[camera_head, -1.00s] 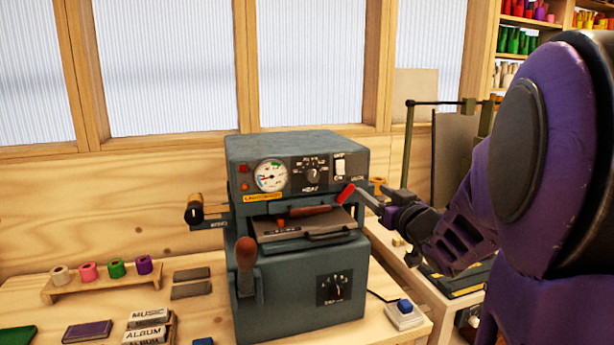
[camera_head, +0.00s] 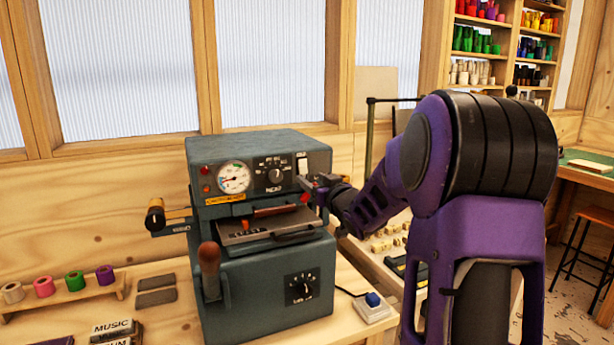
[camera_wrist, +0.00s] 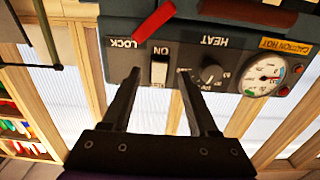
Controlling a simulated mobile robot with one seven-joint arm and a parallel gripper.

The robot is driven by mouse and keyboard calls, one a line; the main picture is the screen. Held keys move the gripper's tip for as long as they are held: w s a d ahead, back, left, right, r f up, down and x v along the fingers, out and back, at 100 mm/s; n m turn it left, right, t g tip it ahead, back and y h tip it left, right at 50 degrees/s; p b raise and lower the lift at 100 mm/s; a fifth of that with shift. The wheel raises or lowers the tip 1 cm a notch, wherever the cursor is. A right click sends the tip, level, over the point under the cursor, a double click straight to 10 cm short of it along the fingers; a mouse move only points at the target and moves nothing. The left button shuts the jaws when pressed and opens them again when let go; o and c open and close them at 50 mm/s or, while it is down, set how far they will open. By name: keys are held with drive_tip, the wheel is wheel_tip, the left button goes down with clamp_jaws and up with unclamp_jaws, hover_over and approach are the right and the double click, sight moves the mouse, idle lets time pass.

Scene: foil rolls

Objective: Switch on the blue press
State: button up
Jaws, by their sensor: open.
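The blue-grey press (camera_head: 262,270) stands on the wooden bench, with a round gauge (camera_head: 234,178), a heat knob (camera_head: 275,175) and a white rocker switch (camera_head: 302,165) on its upper front. In the wrist view, which is upside down, the switch (camera_wrist: 159,71) is marked ON and lies between my gripper's fingertips (camera_wrist: 157,72) in the picture. My gripper is open and empty, in front of the panel. I cannot tell whether a finger touches the switch. In the head view my gripper (camera_head: 308,187) is small and partly hidden at the press's right side.
A red handle (camera_wrist: 154,28) is close to the switch. A wooden-handled lever (camera_head: 209,258) stands at the press's left front. A small box with a blue button (camera_head: 372,300) sits right of the press. Foil rolls (camera_head: 75,281) stand on a rack at left.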

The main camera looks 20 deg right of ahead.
sight(304, 173)
drive_tip(key=shift+w+a, duration=0.1)
drive_tip(key=shift+w, duration=1.8)
clamp_jaws()
